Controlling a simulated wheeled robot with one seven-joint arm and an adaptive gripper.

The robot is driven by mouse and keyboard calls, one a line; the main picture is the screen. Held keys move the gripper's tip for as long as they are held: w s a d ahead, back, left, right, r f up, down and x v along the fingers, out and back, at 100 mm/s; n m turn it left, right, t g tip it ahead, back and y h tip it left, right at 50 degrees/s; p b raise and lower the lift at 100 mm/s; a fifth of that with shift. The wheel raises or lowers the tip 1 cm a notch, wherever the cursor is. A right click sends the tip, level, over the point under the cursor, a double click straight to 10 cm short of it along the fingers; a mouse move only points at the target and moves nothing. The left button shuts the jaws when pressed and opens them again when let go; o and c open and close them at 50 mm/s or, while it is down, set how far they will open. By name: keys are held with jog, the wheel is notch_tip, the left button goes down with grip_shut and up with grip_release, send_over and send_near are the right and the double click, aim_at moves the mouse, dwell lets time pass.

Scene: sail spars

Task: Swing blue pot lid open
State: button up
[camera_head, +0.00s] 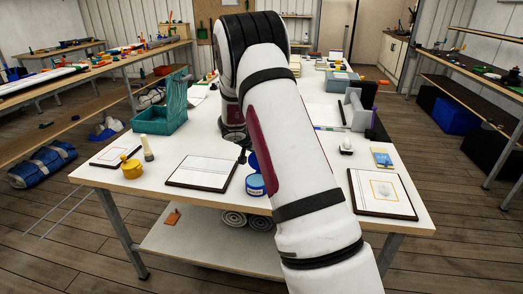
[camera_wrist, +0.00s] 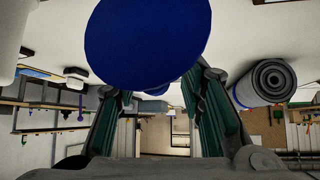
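The blue pot (camera_head: 255,186) stands near the table's front edge in the head view, partly hidden by my arm. Its blue lid (camera_head: 253,162) appears raised on edge above the pot, also partly hidden. In the wrist view a large blue disc, seemingly the lid (camera_wrist: 147,40), fills the top centre, with more blue showing behind its lower right edge. My gripper (camera_wrist: 163,112) has its two green-padded fingers apart, with nothing seen between them. The disc lies just beyond the fingertips; I cannot tell whether they touch. In the head view my arm mostly hides the gripper.
A yellow pot (camera_head: 131,168) stands at the table's left front. A framed white board (camera_head: 201,172) lies left of the blue pot and another (camera_head: 382,194) at the right. A teal bin (camera_head: 160,118) stands further back. A grey roll (camera_wrist: 267,82) shows in the wrist view.

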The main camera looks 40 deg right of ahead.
jog(key=shift+s, duration=0.1)
jog(key=v, duration=1.1)
jog(key=shift+a+r, duration=0.3)
